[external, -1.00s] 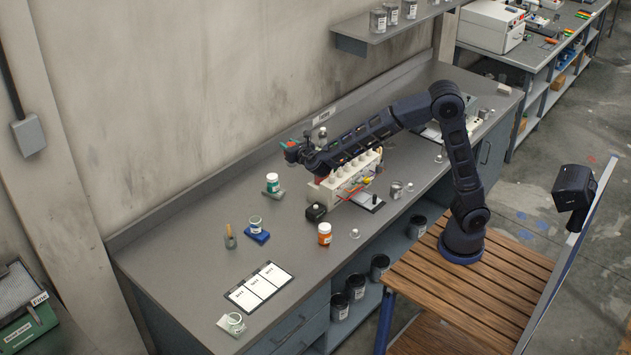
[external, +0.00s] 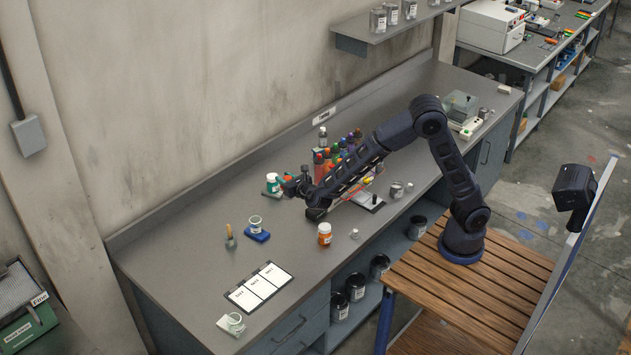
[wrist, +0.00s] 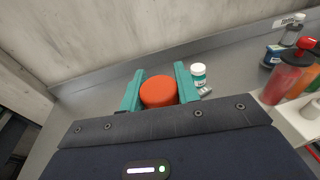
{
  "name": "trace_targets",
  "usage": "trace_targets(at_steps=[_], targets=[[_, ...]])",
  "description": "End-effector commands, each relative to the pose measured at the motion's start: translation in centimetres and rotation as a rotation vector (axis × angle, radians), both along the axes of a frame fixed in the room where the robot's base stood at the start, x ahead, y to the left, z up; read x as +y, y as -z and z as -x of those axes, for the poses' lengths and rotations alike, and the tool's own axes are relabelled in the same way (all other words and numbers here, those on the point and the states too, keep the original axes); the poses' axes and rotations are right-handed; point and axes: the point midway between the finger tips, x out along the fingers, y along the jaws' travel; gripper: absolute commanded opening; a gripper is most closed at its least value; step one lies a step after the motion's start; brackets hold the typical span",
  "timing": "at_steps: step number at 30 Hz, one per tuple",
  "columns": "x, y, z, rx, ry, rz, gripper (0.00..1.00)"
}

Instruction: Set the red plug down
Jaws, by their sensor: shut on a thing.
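The red plug (wrist: 158,92), a round orange-red disc from above, sits between the two teal fingers of my gripper (wrist: 159,76) in the wrist view. My gripper is shut on it. In the external view my gripper (external: 291,186) is low over the left-middle of the grey bench (external: 190,215), just right of a white jar with a green label (external: 272,183). The plug cannot be made out there. The wrist view shows the white jar (wrist: 198,74) just beyond the right finger. Whether the plug touches the bench cannot be told.
Bottles with coloured caps (external: 320,165) stand behind my arm. An orange jar (external: 324,235) stands in front.

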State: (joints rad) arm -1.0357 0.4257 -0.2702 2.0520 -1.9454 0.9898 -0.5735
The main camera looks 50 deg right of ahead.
Motion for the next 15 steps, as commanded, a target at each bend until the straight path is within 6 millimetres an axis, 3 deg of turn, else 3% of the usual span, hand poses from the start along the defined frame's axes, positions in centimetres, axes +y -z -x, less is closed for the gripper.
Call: trace_targets(at_steps=[15], targets=[[0.0,10.6,0.0,0.003,-0.001,0.005,0.05]])
